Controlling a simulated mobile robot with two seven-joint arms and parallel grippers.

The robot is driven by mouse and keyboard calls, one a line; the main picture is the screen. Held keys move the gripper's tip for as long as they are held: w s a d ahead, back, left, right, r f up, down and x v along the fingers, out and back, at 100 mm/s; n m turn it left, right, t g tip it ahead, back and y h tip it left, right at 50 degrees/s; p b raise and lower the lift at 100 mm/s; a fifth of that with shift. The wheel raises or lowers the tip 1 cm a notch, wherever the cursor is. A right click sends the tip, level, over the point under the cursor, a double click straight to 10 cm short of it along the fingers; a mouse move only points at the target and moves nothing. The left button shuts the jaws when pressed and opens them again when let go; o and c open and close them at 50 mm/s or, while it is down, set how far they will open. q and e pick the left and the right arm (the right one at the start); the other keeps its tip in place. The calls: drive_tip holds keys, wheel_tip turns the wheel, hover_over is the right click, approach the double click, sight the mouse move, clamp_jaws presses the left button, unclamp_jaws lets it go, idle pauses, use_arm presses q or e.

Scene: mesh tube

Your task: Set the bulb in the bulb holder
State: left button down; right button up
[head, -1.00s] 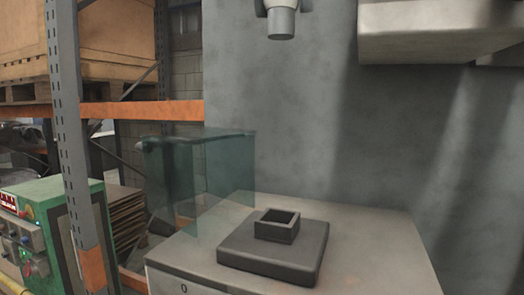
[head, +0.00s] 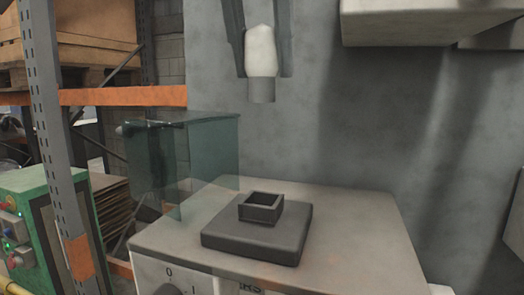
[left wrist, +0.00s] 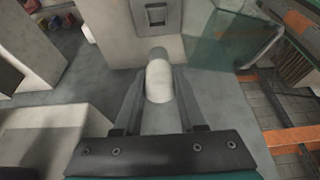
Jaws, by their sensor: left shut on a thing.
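The bulb (head: 261,52) is white with a grey cylindrical base (head: 262,91) pointing down, and it hangs upright. My left gripper (head: 262,72) is shut on it, one finger on each side of the white part. The bulb holder (head: 262,208) is a small dark open-topped square socket on a dark square block. The bulb is in the air above the holder, clearly apart from it. In the left wrist view the bulb (left wrist: 158,82) sits between the fingers, and the holder (left wrist: 156,14) shows beyond it near the top edge. My right gripper is out of view.
The block stands on a pale machine cabinet (head: 360,225). A clear greenish guard panel (head: 205,160) stands left of the holder. A pale box-like overhang (head: 430,20) is at the upper right. An orange-and-grey rack (head: 120,96) is at the left.

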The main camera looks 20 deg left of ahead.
sight(266, 194)
use_arm(q)
wheel_tip(266, 194, down, 12)
drive_tip(key=shift+r, duration=0.25)
idle(0.4)
drive_tip(key=shift+f, duration=0.1)
drive_tip(key=shift+c, duration=2.4)
unclamp_jaws()
drive_tip(key=v, duration=1.2)
